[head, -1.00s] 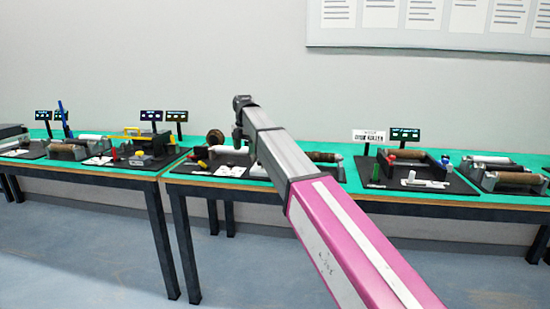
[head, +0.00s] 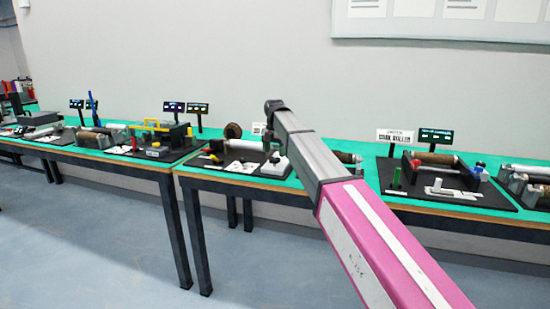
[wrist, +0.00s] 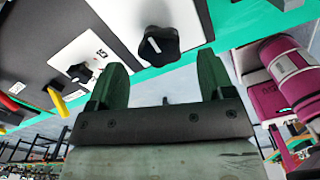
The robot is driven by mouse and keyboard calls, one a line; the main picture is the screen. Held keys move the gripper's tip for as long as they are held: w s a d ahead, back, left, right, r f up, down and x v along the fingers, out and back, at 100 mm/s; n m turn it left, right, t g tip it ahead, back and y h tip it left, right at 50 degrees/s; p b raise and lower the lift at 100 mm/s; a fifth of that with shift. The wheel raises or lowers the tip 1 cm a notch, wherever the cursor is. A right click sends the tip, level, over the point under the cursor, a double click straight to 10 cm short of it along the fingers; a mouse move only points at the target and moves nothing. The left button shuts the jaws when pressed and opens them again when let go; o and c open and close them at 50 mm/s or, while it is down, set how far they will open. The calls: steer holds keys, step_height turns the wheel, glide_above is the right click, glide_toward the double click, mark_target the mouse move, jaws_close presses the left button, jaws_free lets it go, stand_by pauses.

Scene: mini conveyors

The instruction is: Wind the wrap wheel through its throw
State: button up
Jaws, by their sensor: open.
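In the wrist view my gripper (wrist: 162,62) shows two green fingers standing well apart with nothing between them. A black knob (wrist: 158,45) with a white pointer line, on a white plate, lies just beyond the gap between the fingertips. I cannot tell whether it touches them. In the head view my arm reaches over the right bench, and the gripper itself is not clearly seen there. I cannot tell which part is the wrap wheel.
A second black knob (wrist: 80,72) and a yellow lever (wrist: 58,101) show at the left of the wrist view. In the head view the right bench (head: 440,199) holds several roller units, including one with a sign (head: 396,136). A yellow-framed unit (head: 160,137) stands on the left bench.

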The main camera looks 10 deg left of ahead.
mark_target(275, 158)
steer(key=shift+f, duration=1.55)
steer(key=c, duration=0.9)
